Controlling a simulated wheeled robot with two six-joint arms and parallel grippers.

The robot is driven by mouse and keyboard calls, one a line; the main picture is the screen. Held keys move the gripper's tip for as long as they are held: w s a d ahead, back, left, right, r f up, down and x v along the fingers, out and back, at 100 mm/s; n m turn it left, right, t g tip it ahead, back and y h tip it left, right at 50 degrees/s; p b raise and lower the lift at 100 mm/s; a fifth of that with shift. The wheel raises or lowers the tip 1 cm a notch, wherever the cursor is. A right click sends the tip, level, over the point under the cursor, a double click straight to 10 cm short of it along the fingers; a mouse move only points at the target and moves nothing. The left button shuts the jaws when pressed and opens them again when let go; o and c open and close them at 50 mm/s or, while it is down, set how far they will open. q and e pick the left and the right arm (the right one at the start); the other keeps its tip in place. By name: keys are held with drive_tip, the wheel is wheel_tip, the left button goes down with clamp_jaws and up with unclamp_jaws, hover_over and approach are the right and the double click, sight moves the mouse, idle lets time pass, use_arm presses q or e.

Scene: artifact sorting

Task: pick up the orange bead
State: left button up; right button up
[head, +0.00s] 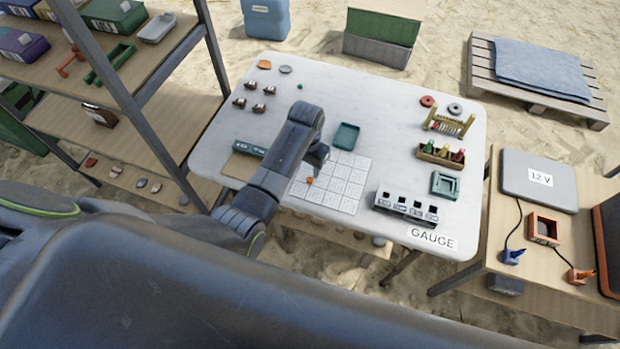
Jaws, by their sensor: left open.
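The orange bead (309,181) is a small round ball on the white gridded sheet (345,187), near the sheet's left side. My left arm reaches over the table from the left. My left gripper (317,163) points down just above and beyond the bead in the picture. It is open, and the bead shows clear of it. The fingertips are small and partly hidden by the arm, so I cannot tell the exact gap to the bead. My right gripper is not in view.
On the white table (225,140) stand a teal tray (346,136) close to my gripper, a black-and-white gauge block (406,206), a wooden rack (440,154) and a green bead (299,86). A shelf (150,75) stands left. A side table (480,250) stands right.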

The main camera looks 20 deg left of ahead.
sight(310, 179)
use_arm(q)
drive_tip(key=shift+w+d+f, duration=0.1)
drive_tip(key=shift+d+f, duration=0.1)
drive_tip(key=shift+f, duration=0.9)
drive_tip(key=shift+d+f, duration=0.15)
drive_tip(key=shift+f, duration=1.65)
clamp_jaws()
drive_tip(key=shift+r, duration=0.1)
